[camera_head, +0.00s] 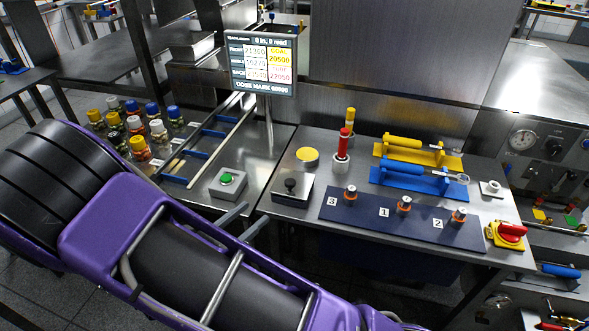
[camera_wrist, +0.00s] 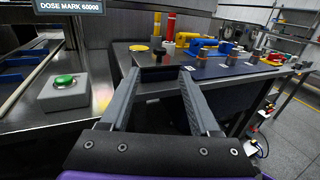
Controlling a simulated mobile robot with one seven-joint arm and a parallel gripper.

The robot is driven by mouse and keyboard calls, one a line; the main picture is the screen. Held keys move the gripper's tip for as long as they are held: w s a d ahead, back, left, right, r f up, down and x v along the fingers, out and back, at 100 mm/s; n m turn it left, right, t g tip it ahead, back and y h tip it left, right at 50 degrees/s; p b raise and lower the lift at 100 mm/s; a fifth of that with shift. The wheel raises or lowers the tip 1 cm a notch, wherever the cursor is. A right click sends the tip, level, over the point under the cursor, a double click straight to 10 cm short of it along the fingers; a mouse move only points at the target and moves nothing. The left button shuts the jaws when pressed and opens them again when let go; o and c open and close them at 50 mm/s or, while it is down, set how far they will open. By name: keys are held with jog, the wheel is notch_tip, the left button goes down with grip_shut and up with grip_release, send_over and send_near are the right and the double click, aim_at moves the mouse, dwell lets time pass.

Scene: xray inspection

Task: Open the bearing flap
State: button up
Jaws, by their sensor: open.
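I cannot tell for sure which part is the bearing flap. Candidate hardware sits on the steel bench: a blue fixture (camera_head: 432,186) with a blue cylinder, a yellow fixture (camera_head: 445,160) behind it, and a navy panel (camera_head: 362,219) with three orange-banded knobs marked 3, 1 and 2. My gripper (camera_head: 256,213) is open and empty, left of the navy panel and just in front of the black-knobbed box (camera_head: 293,190). In the wrist view my gripper (camera_wrist: 160,74) has its two grey fingers wide apart, pointing toward the bench, with nothing between them.
A box with a green button (camera_head: 226,179) is left of my gripper. A screen (camera_head: 263,66) on a post stands behind. Several capped jars (camera_head: 139,148) are at the left. A red-and-yellow switch (camera_head: 510,232) sits at the bench's right corner.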

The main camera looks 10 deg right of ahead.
aim_at(298, 183)
jog(key=b+x, duration=0.1)
jog(key=x, duration=1.6)
jog(key=shift+w, duration=0.15)
grip_shut()
dwell(0.8)
